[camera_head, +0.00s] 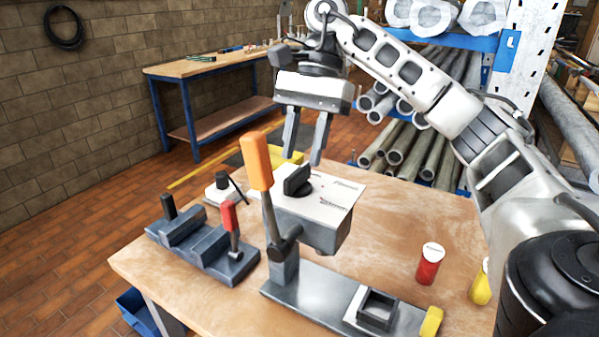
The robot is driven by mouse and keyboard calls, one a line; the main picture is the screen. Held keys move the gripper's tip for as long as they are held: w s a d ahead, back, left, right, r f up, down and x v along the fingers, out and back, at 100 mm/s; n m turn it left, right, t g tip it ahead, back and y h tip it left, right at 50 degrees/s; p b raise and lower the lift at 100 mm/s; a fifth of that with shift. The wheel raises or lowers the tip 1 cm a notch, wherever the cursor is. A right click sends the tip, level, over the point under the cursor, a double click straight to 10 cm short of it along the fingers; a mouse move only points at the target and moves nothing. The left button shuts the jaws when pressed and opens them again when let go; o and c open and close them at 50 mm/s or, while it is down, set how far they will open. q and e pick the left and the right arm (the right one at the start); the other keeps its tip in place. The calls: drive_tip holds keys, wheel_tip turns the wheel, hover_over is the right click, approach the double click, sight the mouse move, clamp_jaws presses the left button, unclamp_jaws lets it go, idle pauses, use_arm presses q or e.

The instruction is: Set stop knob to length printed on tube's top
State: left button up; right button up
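The stop knob (297,181) is a black knob on the sloped white panel (331,196) of a grey machine; its setting and the small print are too small to read. A red tube (429,266) with a white top stands upright on the table at the right. A yellow tube (481,285) is partly hidden behind my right arm. Print on the tops is not legible. My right gripper (304,150) points down above and just behind the knob, fingers apart and empty. My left gripper is not in view.
An orange-handled lever (257,165) rises just left of the knob. A dark fixture with a red handle (229,222) stands at the left. A square black holder (377,309) sits on the machine's base. Bare table (390,230) lies between machine and tubes.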

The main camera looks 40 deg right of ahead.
sight(298, 170)
drive_tip(key=b+x, duration=0.1)
drive_tip(key=x, duration=0.2)
drive_tip(key=shift+f, duration=0.15)
clamp_jaws()
